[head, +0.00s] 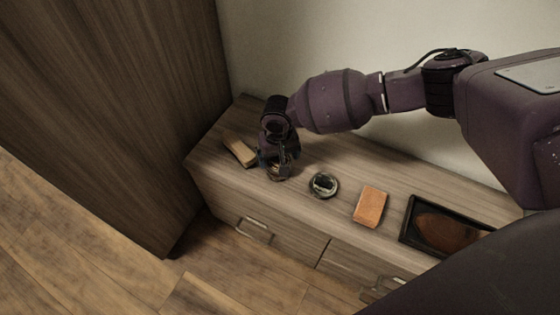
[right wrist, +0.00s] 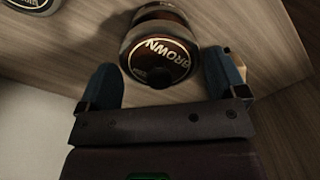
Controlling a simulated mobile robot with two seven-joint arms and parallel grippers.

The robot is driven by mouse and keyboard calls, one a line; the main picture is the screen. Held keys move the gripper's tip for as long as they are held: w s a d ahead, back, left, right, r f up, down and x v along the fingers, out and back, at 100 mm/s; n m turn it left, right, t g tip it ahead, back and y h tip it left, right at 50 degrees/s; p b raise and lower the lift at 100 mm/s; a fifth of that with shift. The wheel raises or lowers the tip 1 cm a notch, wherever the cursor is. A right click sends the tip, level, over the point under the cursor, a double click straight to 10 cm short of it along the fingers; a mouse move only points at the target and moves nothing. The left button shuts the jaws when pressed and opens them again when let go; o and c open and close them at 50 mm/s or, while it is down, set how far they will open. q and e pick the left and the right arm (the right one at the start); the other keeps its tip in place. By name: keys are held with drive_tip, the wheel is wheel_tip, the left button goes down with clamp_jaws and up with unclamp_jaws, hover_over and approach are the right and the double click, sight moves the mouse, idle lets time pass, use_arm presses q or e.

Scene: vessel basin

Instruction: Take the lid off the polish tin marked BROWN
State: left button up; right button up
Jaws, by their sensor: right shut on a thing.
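The round lid marked BROWN (right wrist: 160,60) shows in the right wrist view, dark with a pale ring and lettering and a dark knob at its near edge. My right gripper (right wrist: 165,82) is shut on it, with a blue finger at each side. A second round brown and metallic form, perhaps the tin body (right wrist: 158,14), shows just beyond the lid; I cannot tell whether they touch. In the head view my right gripper (head: 276,168) is low over the cabinet top and largely hides the tin. My left gripper is not in view.
Another round tin (head: 323,185) stands to the right on the cabinet top (head: 300,205). Further right are an orange-brown block (head: 370,206) and a black tray (head: 405,232) holding a brown item. A tan block (head: 240,152) lies left of the gripper. A tall wood panel (head: 130,110) stands at left.

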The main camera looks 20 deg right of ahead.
use_arm(q)
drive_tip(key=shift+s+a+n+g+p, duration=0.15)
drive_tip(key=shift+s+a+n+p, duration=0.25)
drive_tip(key=shift+p, duration=0.45)
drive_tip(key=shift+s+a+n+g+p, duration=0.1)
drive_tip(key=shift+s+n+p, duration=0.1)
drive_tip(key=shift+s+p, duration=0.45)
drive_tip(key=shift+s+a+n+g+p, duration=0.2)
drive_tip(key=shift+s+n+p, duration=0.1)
drive_tip(key=shift+p, duration=0.75)
use_arm(e)
wheel_tip(320, 180, up, 16)
drive_tip(key=shift+r, duration=0.2)
